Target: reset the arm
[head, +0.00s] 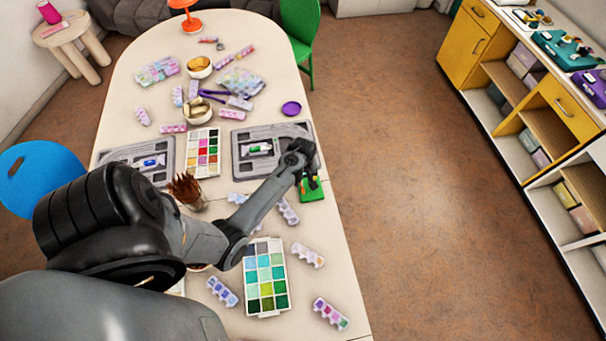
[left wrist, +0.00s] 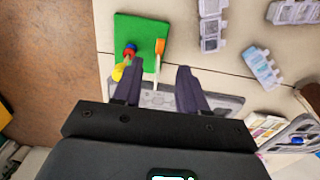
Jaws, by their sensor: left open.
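My left gripper (head: 309,181) hangs over the right side of the table, above a small green board (head: 313,194). In the left wrist view its two dark fingers (left wrist: 157,82) are apart with nothing between them. The green board (left wrist: 140,35) lies just beyond the fingertips there. Small red, blue and yellow pieces (left wrist: 128,56) show by the left finger, and an orange-topped upright piece (left wrist: 159,48) stands at the board's near edge. Whether the fingers touch any of these is unclear. My right gripper is not in view.
A grey tray (head: 237,165) lies beside the gripper, with another tray (head: 106,157) to its left. Palettes (head: 263,235), bead strips (head: 308,255), gold bowls (head: 199,70) and a brush cup (head: 189,200) crowd the table (head: 130,110). Open floor (head: 420,180) lies to the right.

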